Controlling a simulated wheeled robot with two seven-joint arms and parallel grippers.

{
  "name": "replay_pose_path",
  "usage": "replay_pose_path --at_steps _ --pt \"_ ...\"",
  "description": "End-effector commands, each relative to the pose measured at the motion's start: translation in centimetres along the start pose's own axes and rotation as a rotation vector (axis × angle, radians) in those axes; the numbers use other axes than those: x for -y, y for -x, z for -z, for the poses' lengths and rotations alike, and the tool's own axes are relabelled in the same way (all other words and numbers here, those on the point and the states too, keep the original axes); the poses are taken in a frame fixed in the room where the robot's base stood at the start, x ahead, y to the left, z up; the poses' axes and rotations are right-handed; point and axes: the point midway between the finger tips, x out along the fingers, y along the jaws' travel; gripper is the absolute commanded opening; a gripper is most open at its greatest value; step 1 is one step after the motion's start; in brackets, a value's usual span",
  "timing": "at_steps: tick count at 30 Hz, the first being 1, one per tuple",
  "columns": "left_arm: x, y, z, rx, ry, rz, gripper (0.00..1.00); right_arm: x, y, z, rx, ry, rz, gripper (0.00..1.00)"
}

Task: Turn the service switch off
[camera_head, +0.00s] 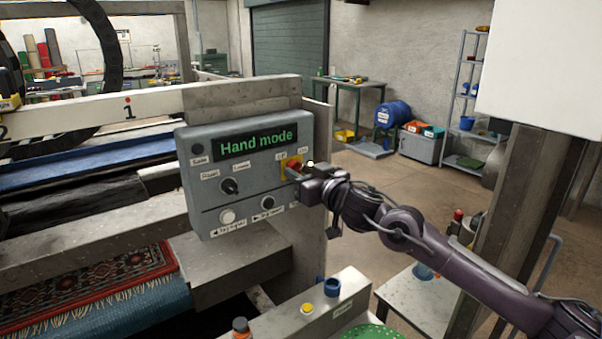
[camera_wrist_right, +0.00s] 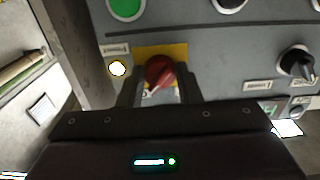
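The service switch is most likely the red rotary knob (camera_head: 294,166) on a yellow plate at the right side of the grey control panel (camera_head: 205,190). It shows larger in the right wrist view (camera_wrist_right: 160,71), with a pale mark on its lower part. My right gripper (camera_head: 298,175) is at the panel, in front of this knob. In the right wrist view its two dark fingers (camera_wrist_right: 158,88) stand on either side of the knob, with a gap visible beside it, so it looks open. The label text by the knob is too small to read. My left gripper is not in view.
The panel's display (camera_head: 256,142) reads "Hand mode". A black knob (camera_head: 229,186), another black knob (camera_head: 267,202) and a white button (camera_head: 227,216) share the panel. A patterned rug (camera_head: 95,285) lies at the lower left.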

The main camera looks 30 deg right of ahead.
Motion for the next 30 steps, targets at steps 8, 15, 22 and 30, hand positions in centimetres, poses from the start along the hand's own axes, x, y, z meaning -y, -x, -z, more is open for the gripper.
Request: replay_pose_path --at_steps 8,15,22,30 --pt "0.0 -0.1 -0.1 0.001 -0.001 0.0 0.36 0.0 0.0 0.0 0.0 0.011 0.0 0.08" --pt "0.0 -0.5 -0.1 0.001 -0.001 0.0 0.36 0.0 0.0 -0.1 -0.001 0.099 0.0 0.08" --pt "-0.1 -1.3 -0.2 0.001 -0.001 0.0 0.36 0.0 0.0 -0.2 -0.002 0.279 0.0 0.08" --pt "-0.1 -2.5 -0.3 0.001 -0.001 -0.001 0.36 -0.1 0.0 -0.1 -0.002 0.537 -0.001 0.08"
